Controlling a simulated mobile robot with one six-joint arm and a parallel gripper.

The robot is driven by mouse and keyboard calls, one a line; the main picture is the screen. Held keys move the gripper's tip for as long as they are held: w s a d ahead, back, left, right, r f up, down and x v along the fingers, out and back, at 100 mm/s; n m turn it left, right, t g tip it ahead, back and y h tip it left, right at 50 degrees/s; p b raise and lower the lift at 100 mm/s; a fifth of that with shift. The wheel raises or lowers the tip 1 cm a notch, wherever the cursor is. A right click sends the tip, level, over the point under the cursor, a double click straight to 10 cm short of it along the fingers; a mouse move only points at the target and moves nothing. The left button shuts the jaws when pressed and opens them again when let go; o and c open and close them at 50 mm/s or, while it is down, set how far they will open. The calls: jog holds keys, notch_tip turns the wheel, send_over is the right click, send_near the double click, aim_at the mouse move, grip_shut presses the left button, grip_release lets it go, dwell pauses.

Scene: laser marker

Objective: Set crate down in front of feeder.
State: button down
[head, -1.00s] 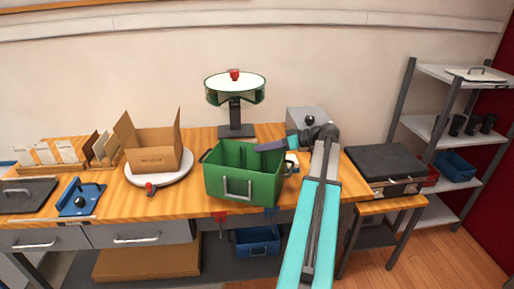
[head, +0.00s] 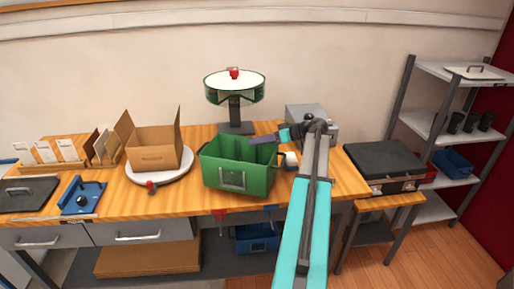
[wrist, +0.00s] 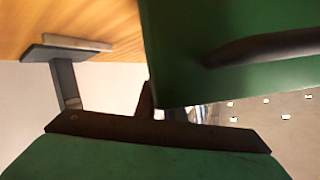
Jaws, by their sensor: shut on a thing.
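The green crate (head: 222,177) is upright and looks empty, over the front middle of the wooden bench. I cannot tell whether its bottom touches the bench. The feeder (head: 235,93), a green drum with a white top and red knob on a dark post, stands behind it at the back of the bench. My gripper (head: 262,140) is at the crate's right rear rim, shut on the crate. In the wrist view, a green crate wall (wrist: 205,35) with a dark handle is close. The feeder's post and base (wrist: 65,80) show at left.
A cardboard box (head: 155,158) on a white turntable (head: 185,178) stands left of the crate. A grey box (head: 305,115) and a small white item (head: 291,160) are to the right. The bench's front edge is close in front of the crate.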

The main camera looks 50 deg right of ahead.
aim_at(262, 146)
jog(key=shift+f+p, duration=0.65)
jog(key=shift+f, duration=0.85)
jog(key=c, duration=1.8)
grip_release()
jog(key=shift+f, duration=0.1)
jog(key=shift+b+v, duration=2.05)
jog(key=shift+v, duration=3.95)
